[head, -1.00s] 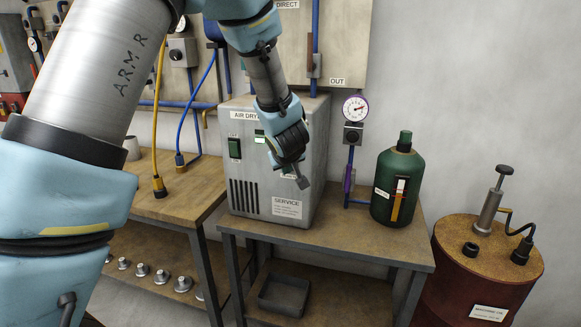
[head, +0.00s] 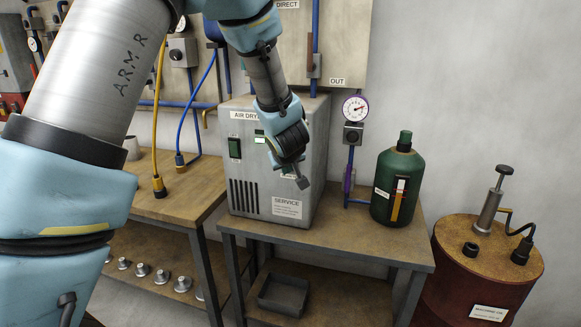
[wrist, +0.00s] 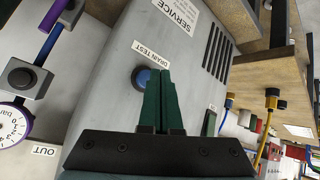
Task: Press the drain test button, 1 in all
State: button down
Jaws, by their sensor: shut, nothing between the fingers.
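The air dryer (head: 308,205) is a grey box on a small wooden table. In the wrist view its front panel (wrist: 110,100) carries a "DRAIN TEST" label and a round blue button, the drain test button (wrist: 141,78), in a dark ring. My gripper (head: 302,184) is in front of the dryer's right part and hides the button in the head view. In the wrist view my gripper's green fingers (wrist: 161,72) are shut with nothing between them. Their tips overlap the button's right edge in the picture. I cannot tell whether they touch it.
A dark green bottle (head: 397,185) and a pressure gauge (head: 355,108) stand right of the dryer. A red drum (head: 470,270) with a hand pump is further right. A workbench (head: 185,200) with yellow and blue hoses is at left. An empty tray (head: 284,294) sits on the lower shelf.

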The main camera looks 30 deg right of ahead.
jog(key=shift+w+d+p, duration=0.3)
jog(key=shift+p, duration=0.1)
jog(key=shift+w+d+p, duration=0.35)
dwell(1.0)
jog(key=shift+s+a, duration=0.1)
jog(key=shift+a, duration=0.05)
jog(key=shift+s+a+b, duration=0.3)
jog(key=shift+s+a, duration=0.15)
jog(key=shift+s, duration=0.1)
jog(key=shift+s+a+b, duration=0.7)
jog(key=shift+s+a, duration=1.05)
jog(key=shift+s, duration=0.05)
